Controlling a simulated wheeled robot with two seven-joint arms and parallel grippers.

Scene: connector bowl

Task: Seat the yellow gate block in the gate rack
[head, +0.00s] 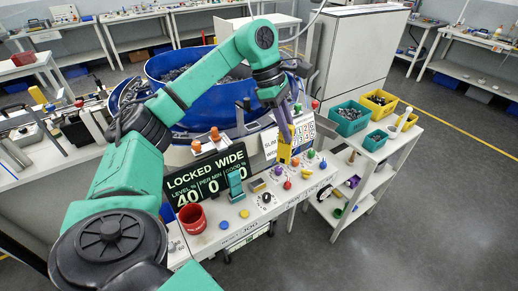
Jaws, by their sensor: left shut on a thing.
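My left arm reaches in from the left and over the bench. Its gripper (286,138) points down and is shut on the yellow gate block (285,154). The block is upright, just in front of the white numbered card and above the back of the control panel. Whether its lower end touches anything is too small to tell. I cannot clearly make out the gate rack; the block and gripper may cover part of it. My right gripper is not in view.
The panel (210,241) carries coloured knobs, a red cup (192,219), a teal block (235,186) and a "LOCKED WIDE" display (207,186). A blue bowl (165,66) stands behind. At right, a shelf cart holds teal bins (349,127) and a yellow bin (379,109).

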